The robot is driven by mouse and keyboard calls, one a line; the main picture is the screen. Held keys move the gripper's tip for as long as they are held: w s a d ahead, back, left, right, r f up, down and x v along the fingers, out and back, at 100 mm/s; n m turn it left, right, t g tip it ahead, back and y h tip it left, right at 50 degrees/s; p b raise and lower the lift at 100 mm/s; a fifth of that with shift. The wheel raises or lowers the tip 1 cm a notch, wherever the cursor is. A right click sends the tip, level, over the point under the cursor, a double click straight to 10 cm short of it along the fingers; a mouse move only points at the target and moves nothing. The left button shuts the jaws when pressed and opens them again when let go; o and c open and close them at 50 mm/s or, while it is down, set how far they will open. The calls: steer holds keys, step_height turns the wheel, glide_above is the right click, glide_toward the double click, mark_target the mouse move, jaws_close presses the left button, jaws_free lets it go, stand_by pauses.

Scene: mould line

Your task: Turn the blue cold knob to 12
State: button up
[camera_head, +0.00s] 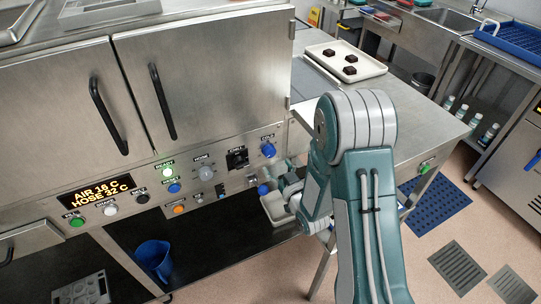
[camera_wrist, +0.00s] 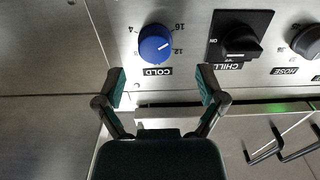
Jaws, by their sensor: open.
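The blue cold knob (camera_head: 268,150) is at the right end of the steel control panel in the head view. In the wrist view the knob (camera_wrist: 155,43) appears upside down, with the COLD label below it and 16 and 12 to its right. Its white mark is on the right side, towards 12 and 16; I cannot tell the exact setting. My gripper (camera_wrist: 162,88) is open and empty, its two fingers apart below the knob in the wrist view and not touching it.
The black CHILL switch (camera_wrist: 240,36) and the HOSE knob (camera_wrist: 307,42) sit beside the cold knob. A display (camera_head: 97,191) reads AIR 16 C, HOSE 32 C. Cabinet handles (camera_head: 162,101) stick out above. A tray of dark blocks (camera_head: 359,66) stands on the steel counter.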

mark_target(272, 155)
steer(key=w, duration=0.3)
steer(key=shift+w+a, duration=0.2)
steer(key=shift+w, duration=0.2)
steer(key=shift+w+a, duration=0.3)
steer(key=shift+w, duration=0.1)
steer(key=shift+a, duration=0.3)
steer(key=shift+d, duration=0.25)
steer(key=c, duration=1.1)
